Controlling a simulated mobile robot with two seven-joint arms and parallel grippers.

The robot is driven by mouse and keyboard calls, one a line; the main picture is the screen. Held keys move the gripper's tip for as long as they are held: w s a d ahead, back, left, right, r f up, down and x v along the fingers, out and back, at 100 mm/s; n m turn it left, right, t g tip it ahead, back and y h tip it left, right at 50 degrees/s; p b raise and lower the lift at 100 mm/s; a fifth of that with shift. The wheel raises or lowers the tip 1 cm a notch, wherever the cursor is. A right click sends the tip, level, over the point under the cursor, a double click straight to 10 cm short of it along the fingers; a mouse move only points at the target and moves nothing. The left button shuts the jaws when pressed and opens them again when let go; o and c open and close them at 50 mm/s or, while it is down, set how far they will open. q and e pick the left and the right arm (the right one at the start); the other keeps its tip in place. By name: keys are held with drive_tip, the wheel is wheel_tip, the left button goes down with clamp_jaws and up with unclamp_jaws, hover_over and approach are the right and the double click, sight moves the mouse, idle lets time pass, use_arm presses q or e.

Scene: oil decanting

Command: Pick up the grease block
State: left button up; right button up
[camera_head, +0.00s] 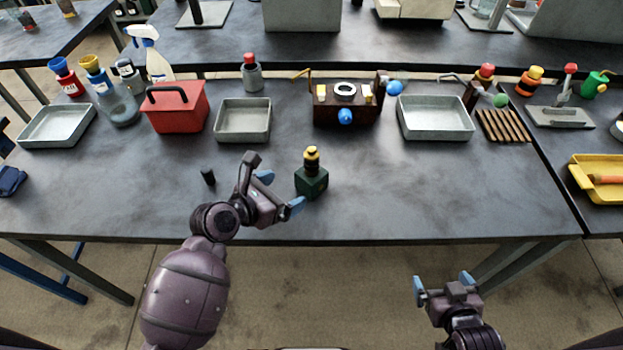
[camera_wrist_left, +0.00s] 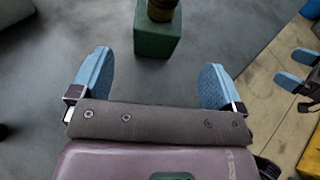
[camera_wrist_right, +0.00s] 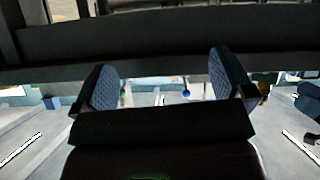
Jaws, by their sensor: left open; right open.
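A dark green block (camera_head: 312,183), which looks like the grease block, stands upright near the front of the table. A dark and yellow knob-like piece (camera_head: 312,159) sits on its top. My left gripper (camera_head: 281,191) is open just left of the block, with its fingers facing it. In the left wrist view the green block (camera_wrist_left: 156,38) is beyond the fingertips, roughly centred between them and apart from both. My right gripper (camera_head: 442,280) is open and empty off the table's front edge. The right wrist view shows its open fingers (camera_wrist_right: 162,72) at the height of the table edge.
A small black cylinder (camera_head: 208,177) stands left of my left gripper. Behind are a red box (camera_head: 176,112), metal trays (camera_head: 242,134) (camera_head: 436,131), a dark box with blue knobs (camera_head: 335,112) and a wooden rack (camera_head: 503,126). The table right of the block is clear.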

sight(302, 182)
use_arm(q)
drive_tip(key=x, duration=0.4)
drive_tip(key=shift+f, duration=0.1)
drive_tip(key=b+x, duration=0.1)
drive_tip(key=x, duration=0.3)
drive_tip(key=shift+w+f, duration=0.15)
drive_tip(key=shift+f, duration=0.05)
drive_tip(key=shift+w+d+f, duration=0.1)
drive_tip(key=shift+w, duration=0.05)
drive_tip(key=c, duration=1.2)
drive_tip(key=shift+c, duration=0.9)
use_arm(e)
drive_tip(key=shift+w+f, duration=0.4)
drive_tip(key=shift+w, duration=0.1)
use_arm(q)
drive_tip(key=shift+r, duration=0.2)
use_arm(e)
drive_tip(key=shift+r, duration=0.1)
